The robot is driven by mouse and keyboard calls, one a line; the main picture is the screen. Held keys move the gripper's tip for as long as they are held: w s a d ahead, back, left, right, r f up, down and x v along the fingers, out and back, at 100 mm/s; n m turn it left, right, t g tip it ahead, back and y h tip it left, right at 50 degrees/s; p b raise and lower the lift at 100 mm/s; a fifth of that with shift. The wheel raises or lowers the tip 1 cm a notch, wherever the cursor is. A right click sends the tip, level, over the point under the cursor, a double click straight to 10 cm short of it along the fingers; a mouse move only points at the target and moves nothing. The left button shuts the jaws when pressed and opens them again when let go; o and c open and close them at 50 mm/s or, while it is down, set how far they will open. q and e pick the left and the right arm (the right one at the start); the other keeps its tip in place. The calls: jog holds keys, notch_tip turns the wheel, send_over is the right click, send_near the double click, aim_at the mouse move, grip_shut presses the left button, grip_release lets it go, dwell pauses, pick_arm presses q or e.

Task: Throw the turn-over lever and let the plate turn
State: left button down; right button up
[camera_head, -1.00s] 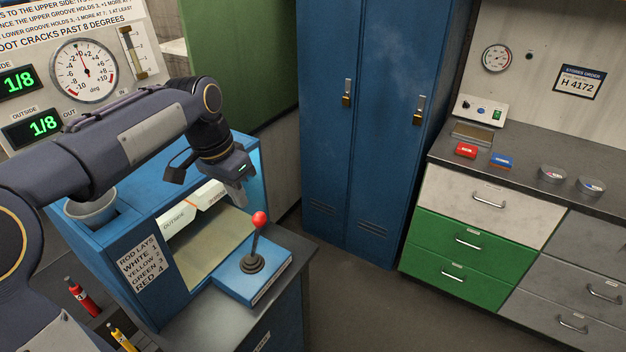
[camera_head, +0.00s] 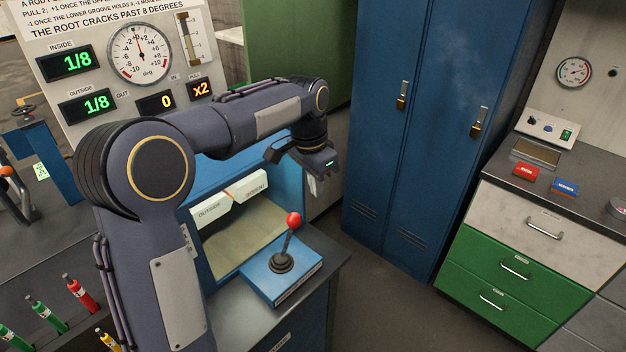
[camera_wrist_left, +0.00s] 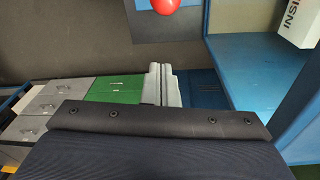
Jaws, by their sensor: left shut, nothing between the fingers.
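The lever with a red ball knob (camera_head: 293,220) stands on a blue base box (camera_head: 283,278) on the grey bench, in front of the blue cabinet's open bay. Its dark stick leans slightly right in the head view. My left gripper (camera_head: 314,190) is shut and empty, hanging above and behind the knob, apart from it. In the left wrist view the shut fingers (camera_wrist_left: 160,86) are in the middle and the red knob (camera_wrist_left: 152,5) shows at the top edge. A white plate (camera_head: 229,200) lettered OUTSIDE sits in the bay. My right gripper is not in view.
A gauge panel (camera_head: 140,52) at the left reads 1/8 inside and 1/8 outside. Coloured rods (camera_head: 82,296) stand at the lower left. Blue lockers (camera_head: 430,120) and a green drawer unit (camera_head: 500,265) stand to the right, with open floor before them.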

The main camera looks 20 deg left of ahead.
pick_arm(q)
jog(key=s+a+f+p, duration=0.1)
jog(key=s+f, duration=0.2)
jog(key=f, duration=0.2)
jog(key=shift+a, duration=0.2)
jog(key=shift+f, duration=0.1)
jog(key=shift+s+a+r+t+b, duration=0.15)
jog(key=shift+s+t+b, duration=0.2)
jog(key=shift+b, duration=0.25)
jog(key=shift+s+a+r+t+b, duration=0.15)
jog(key=shift+s+t+b, duration=0.15)
jog(key=shift+b, duration=0.3)
jog(key=s+a+t+h+b, duration=0.3)
jog(key=s+t+b, duration=0.5)
jog(key=b, duration=1.3)
jog(key=shift+s+a+r+h+b, duration=0.3)
jog(key=shift+s+r+h, duration=0.1)
jog(key=shift+s, duration=0.85)
jog(key=shift+t, duration=0.25)
